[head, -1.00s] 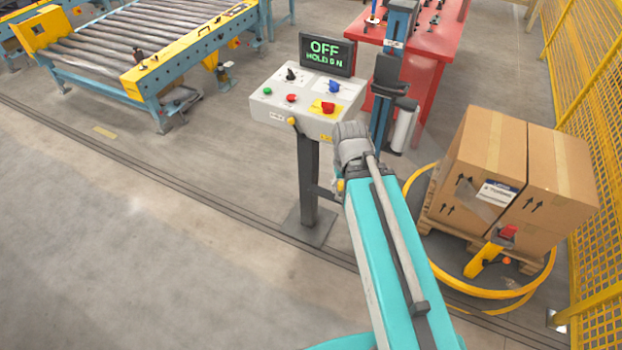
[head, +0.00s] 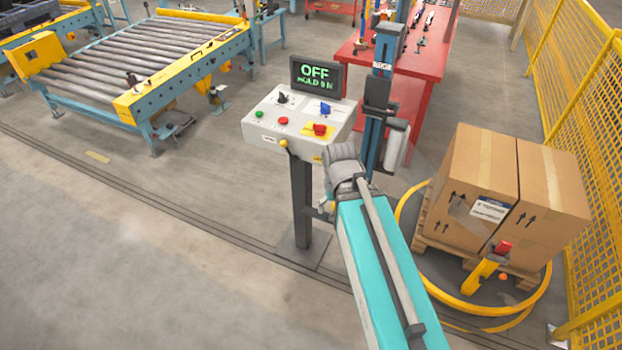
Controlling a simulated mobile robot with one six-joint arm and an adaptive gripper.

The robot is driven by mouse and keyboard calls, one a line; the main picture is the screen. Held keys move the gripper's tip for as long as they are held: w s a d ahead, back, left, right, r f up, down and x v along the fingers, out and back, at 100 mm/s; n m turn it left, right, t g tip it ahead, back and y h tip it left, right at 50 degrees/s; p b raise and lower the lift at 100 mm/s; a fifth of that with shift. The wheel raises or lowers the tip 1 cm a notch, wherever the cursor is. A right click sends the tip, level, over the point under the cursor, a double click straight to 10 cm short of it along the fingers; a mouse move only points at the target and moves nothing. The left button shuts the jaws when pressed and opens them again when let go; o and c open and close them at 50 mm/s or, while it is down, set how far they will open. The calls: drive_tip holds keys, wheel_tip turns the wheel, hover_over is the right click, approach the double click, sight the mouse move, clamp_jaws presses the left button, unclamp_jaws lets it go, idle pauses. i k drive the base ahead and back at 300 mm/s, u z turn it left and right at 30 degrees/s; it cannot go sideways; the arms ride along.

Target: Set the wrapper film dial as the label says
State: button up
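A grey control box (head: 345,128) stands on a dark post. Its screen (head: 318,75) reads "OFF" in green over a smaller, hard-to-read line starting with "HOLD". On the box are a black dial (head: 283,98), a blue dial (head: 325,109) on a white plate, and a red knob (head: 320,129) on a yellow plate. Which dial is for film, and its setting, are too small to tell. A cardboard load (head: 490,170) carries a white label (head: 489,208), unreadable here.
A green button (head: 259,114) and a red button (head: 283,121) sit on the box's left side. A blue mast (head: 371,140) stands close right of it. The load is on a yellow-rimmed turntable (head: 540,295). A yellow mesh fence (head: 590,80) bounds the right. Floor at front left is clear.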

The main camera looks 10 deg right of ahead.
sight(325, 110)
drive_tip(key=k, duration=0.65)
drive_tip(key=z, duration=0.5)
drive_tip(key=i, duration=1.35)
drive_tip(key=u, duration=0.55)
